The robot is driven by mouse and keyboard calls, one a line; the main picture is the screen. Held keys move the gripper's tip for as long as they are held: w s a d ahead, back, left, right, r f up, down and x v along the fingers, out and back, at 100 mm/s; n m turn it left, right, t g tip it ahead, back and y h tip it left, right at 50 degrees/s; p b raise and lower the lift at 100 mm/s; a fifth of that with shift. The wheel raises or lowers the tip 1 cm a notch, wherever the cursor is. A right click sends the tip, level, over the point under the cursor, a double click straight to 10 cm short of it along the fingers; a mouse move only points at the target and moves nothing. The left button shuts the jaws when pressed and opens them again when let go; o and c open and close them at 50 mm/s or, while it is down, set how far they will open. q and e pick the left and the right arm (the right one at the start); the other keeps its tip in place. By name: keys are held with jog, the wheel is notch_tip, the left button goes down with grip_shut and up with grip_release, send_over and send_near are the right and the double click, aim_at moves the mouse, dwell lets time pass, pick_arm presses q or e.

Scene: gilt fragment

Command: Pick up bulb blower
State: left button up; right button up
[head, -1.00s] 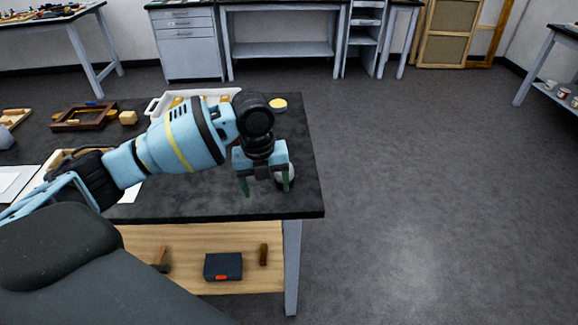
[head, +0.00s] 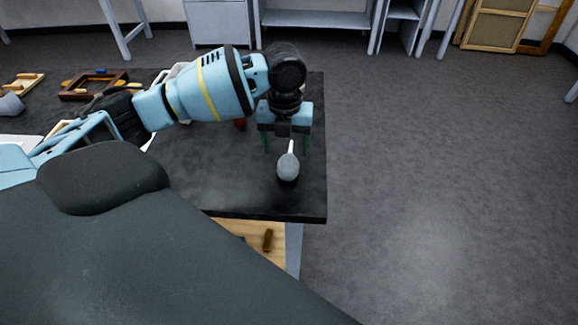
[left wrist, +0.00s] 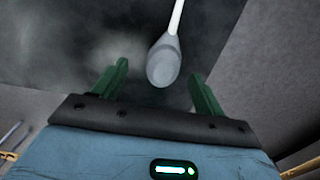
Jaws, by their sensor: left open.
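The bulb blower is a grey rounded bulb (head: 288,167) with a thin white nozzle, on the dark tabletop near its right edge in the head view. It also shows in the left wrist view (left wrist: 163,66), between the lines of the two fingers and beyond their tips, with its white nozzle pointing up. My left gripper (head: 286,146) is open, with its green fingers spread apart just behind the bulb in the head view. It is empty; its fingers also show in the left wrist view (left wrist: 158,82). I cannot tell whether a finger touches the blower. My right gripper is not seen.
The dark table (head: 210,180) is bare around the blower, and its right edge is close by. A brown wooden frame (head: 92,87) lies at the back left. A wooden shelf (head: 280,262) under the table holds a small brown item (head: 268,240). Open floor lies right.

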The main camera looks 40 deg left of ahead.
aim_at(289, 157)
pick_arm(q)
jog(key=shift+w+d+f, duration=0.1)
jog(key=shift+d+f, duration=0.05)
jog(key=shift+f, duration=1.15)
jog(key=shift+w+d+f, duration=0.1)
jog(key=shift+f, duration=1.2)
jog(key=shift+c, duration=0.2)
jog(key=c, duration=1)
jog(key=shift+r, duration=0.1)
jog(key=shift+c, duration=0.2)
jog(key=shift+r, duration=0.4)
jog(key=r, duration=0.2)
jog(key=shift+s+r, duration=0.35)
jog(key=s+r, duration=0.1)
jog(key=s, duration=1.4)
jog(key=shift+s+r+p, duration=0.2)
jog(key=shift+p, duration=0.15)
jog(key=shift+d, duration=0.1)
